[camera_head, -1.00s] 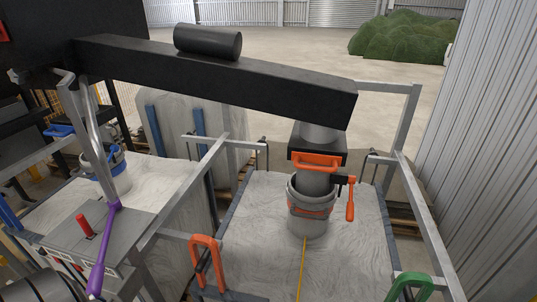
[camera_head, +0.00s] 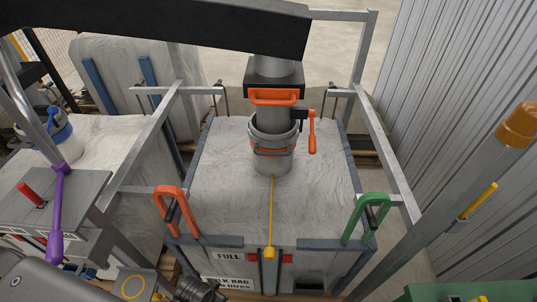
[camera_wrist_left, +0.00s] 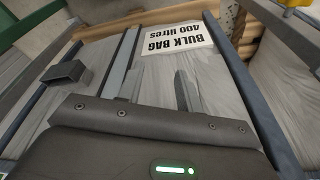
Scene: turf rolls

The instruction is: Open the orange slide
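The orange slide handle (camera_head: 275,97) is a horizontal bar on the front of a black box on the grey spout, in the upper middle of the head view. The black box sits above the grey collar. My left gripper (camera_head: 205,290) is at the bottom edge of the head view, in front of the bulk bag and well below the slide. In the left wrist view my left gripper (camera_wrist_left: 158,88) has its two fingers apart with nothing between them, facing the bag. The slide is not in the left wrist view. My right gripper is not in view.
An orange lever (camera_head: 312,135) hangs beside the collar. Orange (camera_head: 170,207) and green (camera_head: 373,213) loops stand at the bag's front corners. A yellow cord (camera_head: 272,215) hangs down. Grey frame rails (camera_head: 388,165) flank the bag. A purple lever (camera_head: 58,205) is at left.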

